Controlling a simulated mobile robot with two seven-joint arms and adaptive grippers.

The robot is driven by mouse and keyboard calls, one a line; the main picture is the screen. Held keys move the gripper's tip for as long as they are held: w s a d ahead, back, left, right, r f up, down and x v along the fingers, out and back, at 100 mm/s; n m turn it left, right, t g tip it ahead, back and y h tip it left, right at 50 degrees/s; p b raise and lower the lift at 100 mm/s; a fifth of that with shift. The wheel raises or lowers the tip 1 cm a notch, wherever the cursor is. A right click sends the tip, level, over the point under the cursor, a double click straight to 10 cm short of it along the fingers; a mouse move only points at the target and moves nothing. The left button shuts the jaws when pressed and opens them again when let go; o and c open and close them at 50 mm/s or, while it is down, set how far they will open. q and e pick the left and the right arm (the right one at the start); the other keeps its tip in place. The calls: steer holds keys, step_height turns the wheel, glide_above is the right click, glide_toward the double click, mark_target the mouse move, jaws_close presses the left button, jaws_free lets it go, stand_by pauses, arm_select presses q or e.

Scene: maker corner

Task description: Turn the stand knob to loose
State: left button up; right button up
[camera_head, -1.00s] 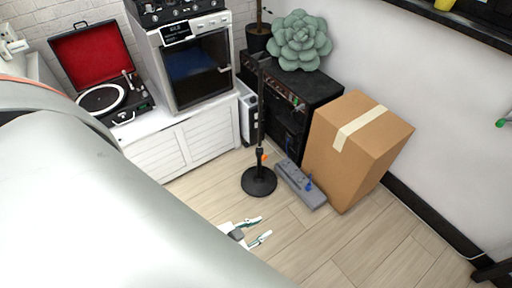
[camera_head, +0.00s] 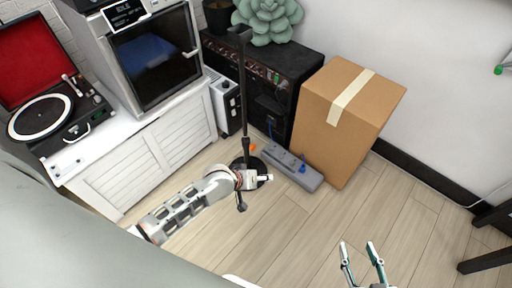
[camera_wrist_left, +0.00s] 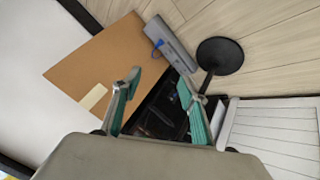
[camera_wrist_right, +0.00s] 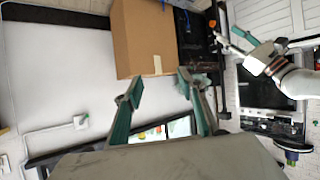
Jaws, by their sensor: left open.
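The black stand (camera_head: 242,105) is upright on the floor in the head view, with a round base partly hidden behind my left gripper (camera_head: 257,188). A small orange part, likely the knob (camera_head: 252,147), shows low on its pole; its setting cannot be read. My left gripper is open and empty in front of the base in the head view. In the left wrist view, the stand's base (camera_wrist_left: 220,55) is beyond the right finger of my left gripper (camera_wrist_left: 160,84); the knob cannot be made out. My right gripper (camera_head: 361,250) is open and empty, well away from the stand.
A grey power strip (camera_head: 292,166) lies beside the base. A cardboard box (camera_head: 345,120) and a black amplifier (camera_head: 285,62) stand behind it. A white cabinet (camera_head: 150,150) with a turntable (camera_head: 45,118) is at left.

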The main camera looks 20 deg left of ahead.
arm_select(q)
steer(key=w+a+f+n+g+y+b, duration=0.1)
steer(key=w+a+f+n+b, duration=0.25)
steer(key=w, duration=0.25)
steer(key=w+a+f+n+g+b, duration=0.2)
steer(key=w+f, duration=0.2)
steer(key=w, duration=0.2)
steer(key=n+g+y+b, duration=0.1)
steer(key=n+g+b, duration=0.1)
steer(key=n+b, duration=0.3)
glide_above(253, 146)
steer(key=s, duration=0.2)
steer(key=b+x, duration=0.1)
steer(key=x, duration=0.1)
steer(key=b+x, duration=0.2)
steer(key=a+b+x, duration=0.1)
steer(key=x, duration=0.2)
steer(key=shift+s+a+f, duration=0.1)
steer(key=shift+s, duration=0.1)
steer(key=shift+w+f+b, duration=0.2)
steer(key=shift+w+b, duration=0.05)
steer(key=shift+b, duration=0.15)
steer(key=shift+w+r, duration=0.15)
steer(key=shift+w, duration=0.05)
arm_select(e)
steer(key=s+a+f+m+y, duration=0.2)
steer(key=a+f+m, duration=0.2)
steer(key=a, duration=0.5)
steer(key=shift+m+t, duration=0.3)
steer(key=shift+m, duration=0.7)
